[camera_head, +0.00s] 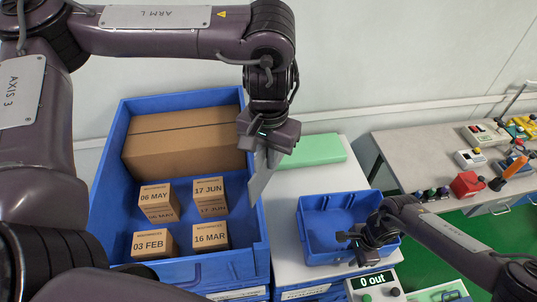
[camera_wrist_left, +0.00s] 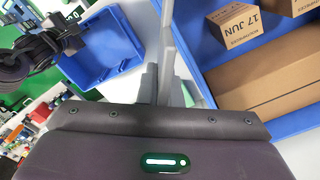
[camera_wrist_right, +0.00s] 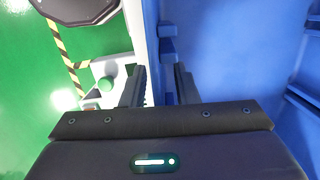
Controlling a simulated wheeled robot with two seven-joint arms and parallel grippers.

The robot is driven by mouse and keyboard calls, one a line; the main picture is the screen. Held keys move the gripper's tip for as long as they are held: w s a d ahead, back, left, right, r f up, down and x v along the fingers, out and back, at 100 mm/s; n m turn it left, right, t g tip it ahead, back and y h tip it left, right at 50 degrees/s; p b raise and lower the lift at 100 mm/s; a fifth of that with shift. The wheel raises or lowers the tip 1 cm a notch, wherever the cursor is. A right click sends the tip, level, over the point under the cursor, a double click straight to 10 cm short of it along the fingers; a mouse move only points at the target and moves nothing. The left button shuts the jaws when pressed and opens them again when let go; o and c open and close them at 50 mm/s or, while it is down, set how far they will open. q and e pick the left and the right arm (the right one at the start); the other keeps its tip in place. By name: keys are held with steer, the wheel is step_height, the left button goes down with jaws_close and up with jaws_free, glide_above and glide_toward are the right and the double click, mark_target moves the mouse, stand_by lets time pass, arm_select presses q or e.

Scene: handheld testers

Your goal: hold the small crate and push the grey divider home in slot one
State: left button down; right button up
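My left gripper (camera_head: 266,150) is shut on the grey divider (camera_head: 262,176), a thin plate hanging down from it, in the air left of the small crate. The divider shows edge-on in the left wrist view (camera_wrist_left: 167,40). The small blue crate (camera_head: 318,258) stands on the white table, with an empty-looking inside. My right gripper (camera_head: 350,238) is at its right side. In the right wrist view, the fingers (camera_wrist_right: 160,80) straddle the crate's wall (camera_wrist_right: 150,40), one on each side; whether they press on it is unclear. Small ribs line the wall's inner face; slot one cannot be made out.
A large blue bin (camera_head: 105,190) at the left holds a long cardboard box (camera_head: 180,140) and several small dated boxes. A green block (camera_head: 315,150) lies behind the crate. A counter reading "0 out" (camera_head: 372,280) stands in front. A grey bench (camera_head: 420,150) with testers is at the right.

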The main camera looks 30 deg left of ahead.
steer(key=r, duration=0.4)
steer(key=d+r, duration=0.1)
steer(key=r, duration=0.3)
steer(key=w+r, duration=0.1)
steer(key=r, duration=0.3)
steer(key=shift+d, duration=0.25)
steer(key=shift+d+f, duration=0.1)
steer(key=shift+d, duration=0.05)
